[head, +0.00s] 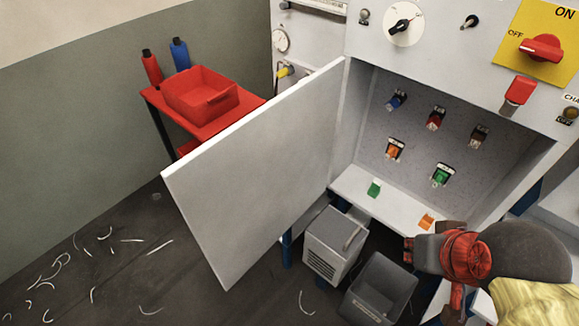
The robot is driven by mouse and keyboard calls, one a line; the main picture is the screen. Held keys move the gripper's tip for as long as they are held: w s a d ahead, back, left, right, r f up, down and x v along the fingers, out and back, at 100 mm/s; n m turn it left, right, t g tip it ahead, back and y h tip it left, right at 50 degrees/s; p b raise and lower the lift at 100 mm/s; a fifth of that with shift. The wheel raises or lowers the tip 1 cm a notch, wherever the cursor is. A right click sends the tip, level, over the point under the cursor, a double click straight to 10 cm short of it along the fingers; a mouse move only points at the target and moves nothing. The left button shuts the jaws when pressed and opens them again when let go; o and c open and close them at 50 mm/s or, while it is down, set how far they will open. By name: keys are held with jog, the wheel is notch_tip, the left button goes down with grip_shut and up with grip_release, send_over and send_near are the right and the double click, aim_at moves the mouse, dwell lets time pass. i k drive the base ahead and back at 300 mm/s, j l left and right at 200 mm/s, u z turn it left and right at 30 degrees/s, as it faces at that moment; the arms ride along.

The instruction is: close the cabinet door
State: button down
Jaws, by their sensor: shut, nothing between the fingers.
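The cabinet door (255,180) is a plain pale grey panel in the middle of the head view. It stands wide open, swung out to the left from the left edge of the cabinet (350,130). The cabinet's inside is exposed, with coloured switches on its back wall. My gripper (409,250) is at the lower right, in front of the cabinet's lower edge and well to the right of the door, apart from it. It is shut and empty. Its fingertips are small and dark here, and my arm hides part of the cabinet's lower right.
A green piece (374,189) and an orange piece (426,221) lie on the cabinet floor. A grey box unit (332,245) and an open dark bin (380,290) stand below. A red cart with a tray (200,95) stands behind the door. Open floor with white scraps lies left.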

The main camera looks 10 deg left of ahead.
aim_at(237, 193)
jog(key=j+z, duration=0.3)
jog(key=k+j+z, duration=0.25)
jog(key=j+z, duration=0.3)
jog(key=k+j, duration=0.1)
jog(key=j, duration=0.25)
jog(key=k+j+z, duration=0.1)
jog(key=j, duration=0.25)
jog(key=k+j, duration=0.2)
jog(key=j, duration=0.2)
jog(key=k+j, duration=0.1)
jog(key=j, duration=0.25)
jog(key=k+j+z, duration=0.1)
jog(key=j, duration=0.25)
jog(key=k+j, duration=0.2)
jog(key=j, duration=0.15)
jog(key=i, duration=0.2)
jog(key=k+j, duration=0.15)
jog(key=k, duration=0.15)
jog(key=z, duration=0.05)
